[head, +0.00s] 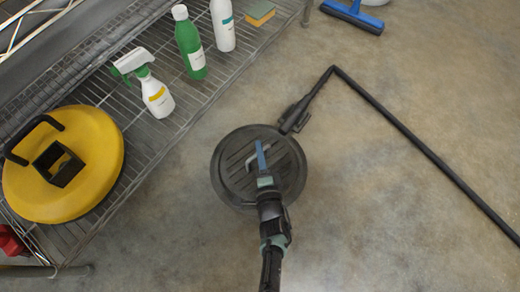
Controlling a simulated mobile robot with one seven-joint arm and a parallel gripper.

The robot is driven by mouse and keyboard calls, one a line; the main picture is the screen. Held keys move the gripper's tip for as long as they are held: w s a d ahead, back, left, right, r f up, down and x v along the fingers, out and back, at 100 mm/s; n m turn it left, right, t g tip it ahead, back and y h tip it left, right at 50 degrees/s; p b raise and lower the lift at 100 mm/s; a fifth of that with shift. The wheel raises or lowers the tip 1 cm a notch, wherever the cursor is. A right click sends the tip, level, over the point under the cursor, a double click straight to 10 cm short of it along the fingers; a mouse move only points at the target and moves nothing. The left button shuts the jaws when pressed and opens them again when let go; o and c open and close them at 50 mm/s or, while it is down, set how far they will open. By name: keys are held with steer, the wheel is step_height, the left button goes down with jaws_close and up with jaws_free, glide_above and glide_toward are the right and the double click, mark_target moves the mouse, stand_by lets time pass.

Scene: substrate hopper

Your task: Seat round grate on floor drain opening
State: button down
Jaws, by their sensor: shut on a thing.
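The round grate (230,178) is a dark disc with slots, in the middle of the head view. My gripper (262,160) reaches over it from below in the picture and is shut on the grate near its centre, by a small raised handle-like piece. The grate looks about level. I cannot tell whether it rests on the floor or hangs just above it. No floor drain opening shows; whether it lies beneath the grate is hidden.
A wire shelf (115,165) at left holds a yellow round unit (95,150), spray bottle (155,95), green bottle (190,45), white bottle (223,25) and sponge (260,13). A black wand (425,150) lies close to the grate's upper right. A blue squeegee (350,15) lies beyond. Lower-right floor is clear.

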steer(key=shift+w, duration=0.1)
steer(key=shift+f+b, duration=0.45)
steer(key=shift+b, duration=0.05)
stand_by(0.6)
steer(key=shift+f, duration=0.4)
